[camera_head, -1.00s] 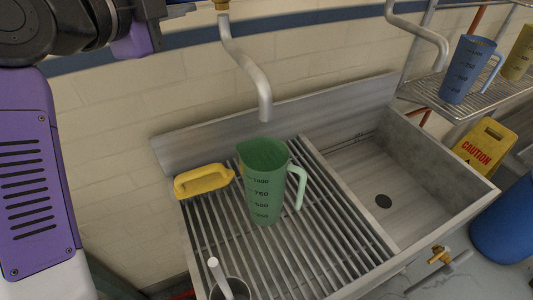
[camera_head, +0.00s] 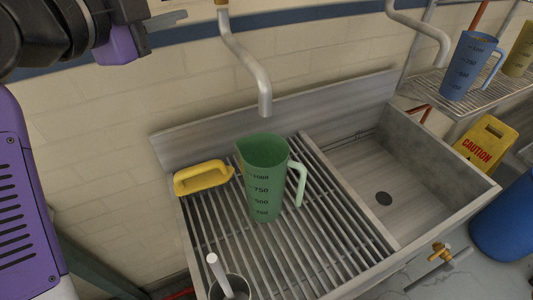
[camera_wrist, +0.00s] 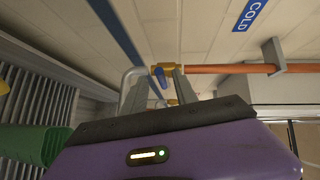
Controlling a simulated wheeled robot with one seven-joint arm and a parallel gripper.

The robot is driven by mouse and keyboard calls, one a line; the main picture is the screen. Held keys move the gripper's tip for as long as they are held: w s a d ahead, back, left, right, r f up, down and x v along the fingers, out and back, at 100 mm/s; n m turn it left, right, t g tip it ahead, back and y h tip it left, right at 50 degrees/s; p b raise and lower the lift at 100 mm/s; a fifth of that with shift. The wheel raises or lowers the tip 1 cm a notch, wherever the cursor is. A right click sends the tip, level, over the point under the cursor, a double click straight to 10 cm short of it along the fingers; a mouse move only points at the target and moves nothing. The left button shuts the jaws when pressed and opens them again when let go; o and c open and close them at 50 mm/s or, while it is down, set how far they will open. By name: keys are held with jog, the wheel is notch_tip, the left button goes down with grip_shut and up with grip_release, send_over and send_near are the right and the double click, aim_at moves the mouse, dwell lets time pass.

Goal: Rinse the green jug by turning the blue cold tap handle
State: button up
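The green jug (camera_head: 264,185) stands upright on the slatted rack of the sink, its handle to the right. The bent spout (camera_head: 262,85) ends just above it, and no water shows. The jug also shows at the left edge of the wrist view (camera_wrist: 30,145). The blue cold tap handle (camera_wrist: 158,76) sits on a brass valve in the wrist view, beneath a blue COLD sign (camera_wrist: 250,14). My gripper (camera_wrist: 156,88) is open, its two fingers apart with the blue handle seen between them. Whether they touch it I cannot tell. The handle is not visible in the head view.
A yellow scrubber (camera_head: 202,178) and a metal cup (camera_head: 232,290) with a white-handled tool are on the rack. An empty basin (camera_head: 375,175) lies right. A blue jug (camera_head: 468,66) stands on the wire shelf. A copper pipe (camera_wrist: 225,69) runs right from the valve.

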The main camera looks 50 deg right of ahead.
jog(key=shift+v, duration=2.55)
jog(key=b+v, duration=0.1)
jog(key=v, duration=0.6)
jog(key=shift+a+b, duration=0.35)
jog(key=shift+b, duration=0.05)
jog(key=shift+s+r, duration=0.1)
jog(key=shift+s, duration=0.05)
